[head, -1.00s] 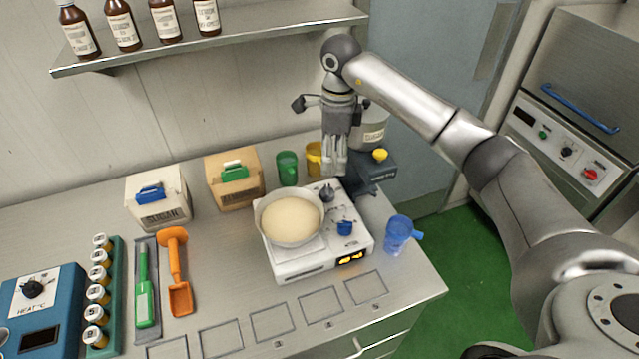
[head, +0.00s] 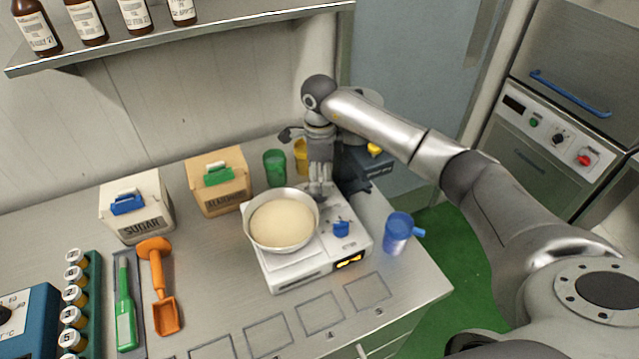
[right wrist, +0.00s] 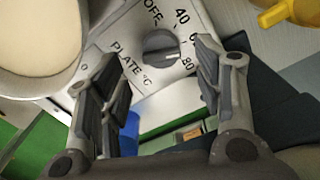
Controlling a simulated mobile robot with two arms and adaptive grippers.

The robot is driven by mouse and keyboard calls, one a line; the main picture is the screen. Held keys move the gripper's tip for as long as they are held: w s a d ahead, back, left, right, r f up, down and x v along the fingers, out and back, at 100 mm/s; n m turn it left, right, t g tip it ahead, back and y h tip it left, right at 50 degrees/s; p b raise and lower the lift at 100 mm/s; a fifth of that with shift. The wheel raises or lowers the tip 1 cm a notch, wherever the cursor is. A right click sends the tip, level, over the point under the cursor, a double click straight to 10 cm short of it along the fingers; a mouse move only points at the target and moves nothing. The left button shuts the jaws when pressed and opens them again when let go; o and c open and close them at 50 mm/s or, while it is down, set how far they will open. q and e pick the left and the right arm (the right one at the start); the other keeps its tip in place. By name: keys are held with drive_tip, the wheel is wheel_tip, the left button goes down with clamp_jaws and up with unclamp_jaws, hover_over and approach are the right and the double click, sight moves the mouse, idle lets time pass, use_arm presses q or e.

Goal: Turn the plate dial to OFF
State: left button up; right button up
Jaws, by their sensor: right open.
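The hot plate (head: 300,268) is a white box on the steel bench, with a pan of pale mass (head: 282,222) on it. Its plate dial (right wrist: 160,46) is a dark grey knob in the right wrist view, with PLATE °C, OFF, 40 and 80 printed around it. Its exact pointer setting is hard to read. My right gripper (head: 319,186) points down over the back right of the hot plate and mostly covers the dial in the head view. In the wrist view its open fingers lie on either side of the dial; contact cannot be told. My left gripper is out of view.
A blue knob (head: 341,229) sits on the hot plate in front of the gripper. A green cup (head: 275,168) and yellow cup (head: 301,156) stand behind, a blue jug (head: 397,233) to the right. Cartons and an orange scoop (head: 158,285) are left.

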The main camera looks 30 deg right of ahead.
sight(320, 188)
drive_tip(key=shift+f+p, duration=0.5)
drive_tip(key=shift+f, duration=1.8)
drive_tip(key=shift+w, duration=0.1)
drive_tip(key=shift+c, duration=0.2)
drive_tip(key=c, duration=1)
